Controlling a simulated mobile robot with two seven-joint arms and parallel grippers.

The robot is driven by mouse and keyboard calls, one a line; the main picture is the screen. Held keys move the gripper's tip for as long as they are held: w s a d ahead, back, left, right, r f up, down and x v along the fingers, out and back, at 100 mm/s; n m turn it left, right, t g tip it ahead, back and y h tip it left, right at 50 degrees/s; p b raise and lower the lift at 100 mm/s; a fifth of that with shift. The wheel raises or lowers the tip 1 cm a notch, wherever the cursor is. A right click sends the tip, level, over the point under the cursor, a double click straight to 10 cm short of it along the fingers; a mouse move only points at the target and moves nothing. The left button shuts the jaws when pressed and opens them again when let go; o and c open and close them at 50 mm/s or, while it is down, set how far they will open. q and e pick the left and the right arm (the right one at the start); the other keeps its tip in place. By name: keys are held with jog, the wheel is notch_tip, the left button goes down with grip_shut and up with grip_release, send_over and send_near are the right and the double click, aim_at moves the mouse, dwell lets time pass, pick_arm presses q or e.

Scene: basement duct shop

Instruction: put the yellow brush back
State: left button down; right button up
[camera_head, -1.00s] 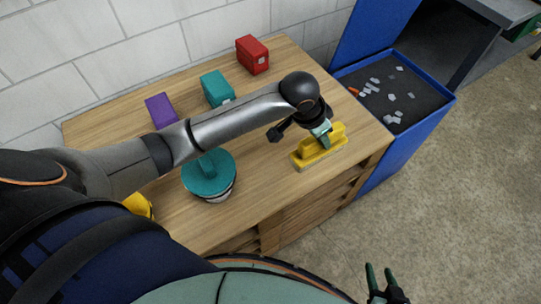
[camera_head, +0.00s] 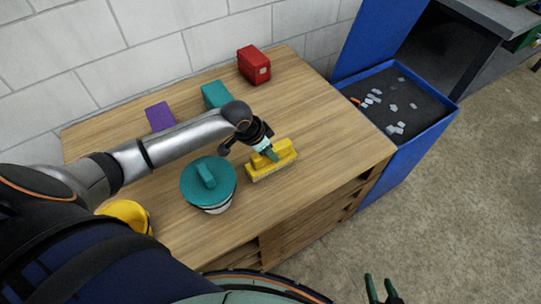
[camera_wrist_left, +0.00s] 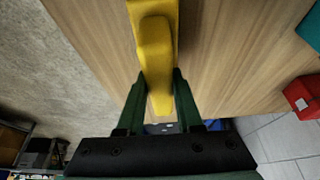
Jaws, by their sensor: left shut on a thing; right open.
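The yellow brush (camera_head: 278,160) has a yellow body and handle with pale bristles below. It is over the wooden worktop, right of the teal-lidded pot; I cannot tell whether the bristles touch the wood. My left gripper (camera_head: 272,154) is shut on its handle, and the arm hides part of it. In the left wrist view the yellow brush (camera_wrist_left: 156,50) runs between the two green fingers of my left gripper (camera_wrist_left: 160,95). My right gripper (camera_head: 383,288) is open and empty at the bottom edge, in front of the cabinet.
The wooden cabinet top (camera_head: 320,110) carries a teal-lidded pot (camera_head: 208,184), a yellow object (camera_head: 125,214), and purple (camera_head: 160,116), teal (camera_head: 215,95) and red (camera_head: 254,65) boxes along the back. A blue bin (camera_head: 425,120) with scraps stands at right. The top's right part is clear.

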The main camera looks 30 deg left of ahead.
pick_arm(q)
jog(key=shift+d+f, duration=0.1)
jog(key=shift+f, duration=0.75)
jog(key=shift+f, duration=0.15)
jog(key=c, duration=0.6)
grip_release()
jog(key=shift+o, duration=0.2)
